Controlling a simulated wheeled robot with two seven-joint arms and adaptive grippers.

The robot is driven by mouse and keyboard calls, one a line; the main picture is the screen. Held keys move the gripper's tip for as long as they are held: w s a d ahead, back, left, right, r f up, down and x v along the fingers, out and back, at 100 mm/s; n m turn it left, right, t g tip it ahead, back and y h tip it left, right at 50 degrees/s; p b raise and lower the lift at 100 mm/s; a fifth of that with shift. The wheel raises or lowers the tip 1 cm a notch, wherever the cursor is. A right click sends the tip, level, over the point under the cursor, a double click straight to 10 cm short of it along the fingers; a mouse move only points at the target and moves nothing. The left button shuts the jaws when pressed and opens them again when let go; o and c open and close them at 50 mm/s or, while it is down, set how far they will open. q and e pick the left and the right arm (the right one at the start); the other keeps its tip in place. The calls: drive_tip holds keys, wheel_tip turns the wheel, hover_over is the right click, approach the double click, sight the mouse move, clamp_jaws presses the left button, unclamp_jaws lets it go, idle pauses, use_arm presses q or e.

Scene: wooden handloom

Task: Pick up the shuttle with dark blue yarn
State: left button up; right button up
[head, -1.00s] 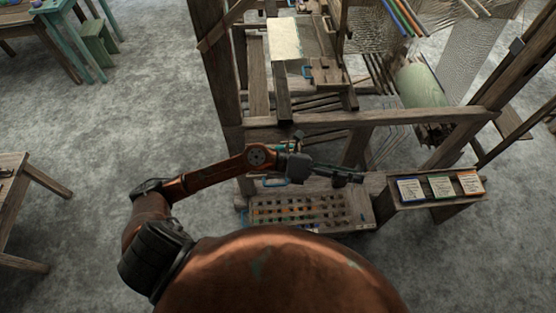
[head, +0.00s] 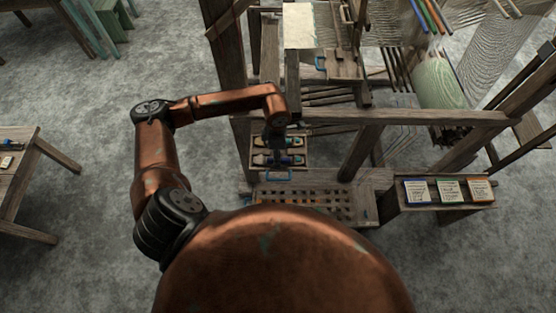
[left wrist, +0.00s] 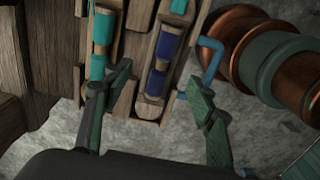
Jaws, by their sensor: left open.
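The shuttle with dark blue yarn (left wrist: 172,43) lies in a wooden tray, right of a shuttle with teal yarn (left wrist: 103,28) in the left wrist view. In the head view the blue shuttle (head: 290,160) is the nearer one, partly hidden by my gripper. My left gripper (left wrist: 158,74) is open and empty, its fingers pointing toward the tray. In the left wrist view the fingers span the near end of the blue shuttle; contact cannot be told. In the head view my left gripper (head: 278,158) hangs above the tray. My right gripper is not in view.
The tray has a blue handle (left wrist: 211,58) on its near side. A wooden board with holes (head: 315,203) lies in front. Loom posts (head: 361,153) and a crossbeam (head: 400,117) stand close by. Three labelled cards (head: 449,190) are on a bench at right.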

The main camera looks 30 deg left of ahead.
use_arm(q)
wheel_tip(320, 180, down, 4)
drive_tip(key=shift+w+d+p, duration=0.1)
drive_tip(key=shift+p, duration=0.25)
drive_tip(key=shift+c, duration=0.4)
drive_tip(key=c, duration=1.2)
drive_tip(key=shift+r, duration=0.2)
drive_tip(key=shift+c, duration=0.2)
drive_tip(key=shift+r+b, duration=0.35)
drive_tip(key=shift+r, duration=0.25)
drive_tip(key=s+d+r+b, duration=0.3)
drive_tip(key=s+d+r, duration=0.1)
drive_tip(key=s+r, duration=0.7)
drive_tip(key=shift+s+d+r, duration=0.2)
drive_tip(key=shift+s+r, duration=0.05)
drive_tip(key=shift+s, duration=0.95)
